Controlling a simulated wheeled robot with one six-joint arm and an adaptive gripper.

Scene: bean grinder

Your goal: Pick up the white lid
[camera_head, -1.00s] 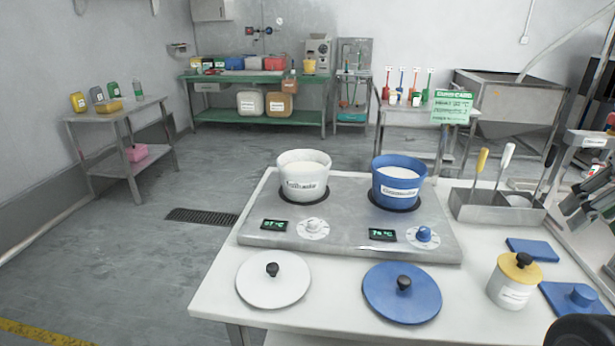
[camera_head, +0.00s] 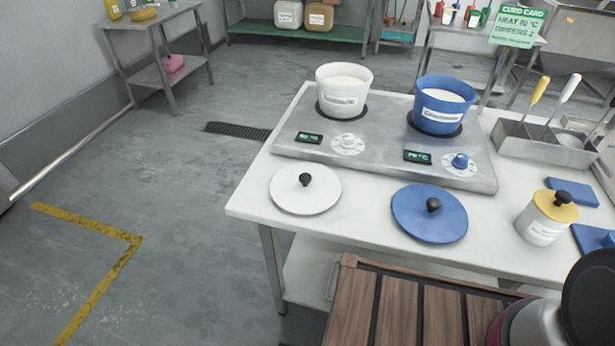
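The white lid (camera_head: 318,199) is a flat round disc with a black knob. It lies flat on the white worktop (camera_head: 262,206), near its left front corner, in front of the hotplate unit (camera_head: 300,152). A blue lid (camera_head: 412,217) with a black knob lies to its right, a small gap apart. The white pot (camera_head: 338,101) and the blue pot (camera_head: 439,116) stand open on the hotplates, with white contents. My gripper is not in view; only a dark part of my arm shows at the lower right.
A yellow-lidded jar (camera_head: 538,232) and blue boards stand on the right of the worktop. A metal tool holder (camera_head: 540,146) is behind them. A small side table (camera_head: 190,73) stands at the back left. The floor left of the worktop is clear, with a yellow line and a drain.

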